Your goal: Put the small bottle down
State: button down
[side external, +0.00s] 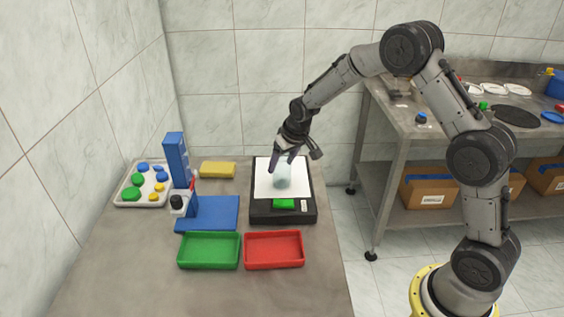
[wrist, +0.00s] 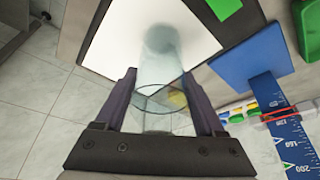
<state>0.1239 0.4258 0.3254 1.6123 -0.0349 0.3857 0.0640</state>
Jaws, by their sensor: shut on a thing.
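A small clear bottle (side external: 283,178) is between the fingers of my gripper (side external: 284,161), over the white plate (side external: 262,187) of a black scale. In the wrist view the bottle (wrist: 165,50) stands out from between the two fingers of my gripper (wrist: 158,88), which are shut on it. Its open rim faces the camera and its far end is over the white plate (wrist: 112,40). I cannot tell whether its base touches the plate.
A green tray (side external: 209,264) and a red tray (side external: 274,262) lie in front. A blue stand (side external: 208,214) with a ruled column is left of the scale. A steel table (side external: 440,130) stands at right.

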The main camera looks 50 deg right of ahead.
grip_release()
jog(key=shift+f, duration=0.15)
jog(key=shift+r, duration=0.4)
jog(key=s+a+r, duration=0.3)
jog(key=s+r, duration=0.8)
jog(key=r, duration=0.5)
jog(key=s+a+n, duration=0.1)
jog(key=s+a, duration=0.1)
jog(key=s, duration=1)
jog(key=s+a+r+t, duration=0.1)
jog(key=s+a, duration=0.1)
jog(key=s, duration=1.1)
jog(key=shift+s+r+n+y, duration=0.2)
jog(key=shift+n+y, duration=0.1)
jog(key=shift+n, duration=0.1)
